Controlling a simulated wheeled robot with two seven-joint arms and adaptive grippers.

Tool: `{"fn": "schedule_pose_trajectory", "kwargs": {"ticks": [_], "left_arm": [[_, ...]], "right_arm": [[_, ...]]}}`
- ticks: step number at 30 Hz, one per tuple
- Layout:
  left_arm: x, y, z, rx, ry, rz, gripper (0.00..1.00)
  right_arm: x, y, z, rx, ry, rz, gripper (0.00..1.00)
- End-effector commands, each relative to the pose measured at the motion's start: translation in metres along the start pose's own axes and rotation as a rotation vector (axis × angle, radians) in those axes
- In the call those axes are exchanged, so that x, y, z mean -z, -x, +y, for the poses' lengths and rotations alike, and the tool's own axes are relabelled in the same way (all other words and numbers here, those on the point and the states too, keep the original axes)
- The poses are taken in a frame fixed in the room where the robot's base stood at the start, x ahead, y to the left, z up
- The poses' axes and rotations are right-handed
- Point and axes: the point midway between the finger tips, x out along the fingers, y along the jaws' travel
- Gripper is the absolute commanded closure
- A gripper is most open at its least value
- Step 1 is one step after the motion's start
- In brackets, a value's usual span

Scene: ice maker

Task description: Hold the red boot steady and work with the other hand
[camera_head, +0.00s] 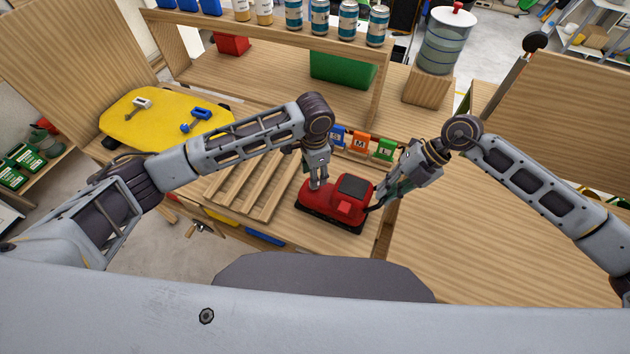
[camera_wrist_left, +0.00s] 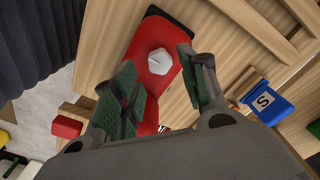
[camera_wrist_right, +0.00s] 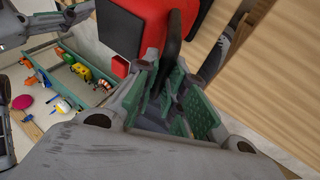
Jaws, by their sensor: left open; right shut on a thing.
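The red boot (camera_head: 345,210) lies on the wooden bench on a dark sole, with a dark square panel (camera_head: 354,187) on top. My left gripper (camera_head: 319,184) points down at its left part. In the left wrist view, its open fingers (camera_wrist_left: 156,58) are on either side of a white faceted knob (camera_wrist_left: 160,61) on the red surface; contact cannot be told. My right gripper (camera_head: 381,194) is at the boot's right end. In the right wrist view, it is shut on a dark strap-like piece (camera_wrist_right: 172,38) beside the red body. The fingers partly hide this piece.
A slatted wooden rack (camera_head: 250,185) lies left of the boot. Small blue, orange and green labelled bins (camera_head: 360,144) stand just behind it. A yellow board (camera_head: 150,118) with small tools is farther left. Bare wooden tabletop (camera_head: 480,240) extends to the right.

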Motion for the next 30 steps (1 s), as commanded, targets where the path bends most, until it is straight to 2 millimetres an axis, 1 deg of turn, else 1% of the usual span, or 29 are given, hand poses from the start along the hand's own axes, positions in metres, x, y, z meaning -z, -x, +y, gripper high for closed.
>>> {"fn": "schedule_pose_trajectory", "kwargs": {"ticks": [6,13,18,28,29,30], "left_arm": [[0.000,-0.021,0.001,-0.003,0.000,-0.002,0.57],[0.000,-0.036,0.000,-0.001,0.000,-0.001,0.57],[0.000,-0.040,0.000,-0.001,-0.001,-0.001,0.57],[0.000,-0.041,0.000,0.000,-0.001,-0.001,0.57],[0.000,-0.041,0.000,0.000,-0.001,-0.001,0.60],[0.000,-0.041,0.000,0.000,-0.001,-0.001,0.65]], "right_arm": [[0.000,0.000,0.000,0.000,0.000,0.000,1.00],[0.000,0.000,0.000,0.000,0.000,0.000,1.00],[0.000,0.000,0.000,0.000,0.000,0.000,1.00],[0.000,0.000,0.000,0.000,0.000,0.000,1.00],[0.000,0.000,0.000,0.000,0.000,0.000,1.00],[0.000,0.000,0.000,0.000,0.000,0.000,1.00]]}}
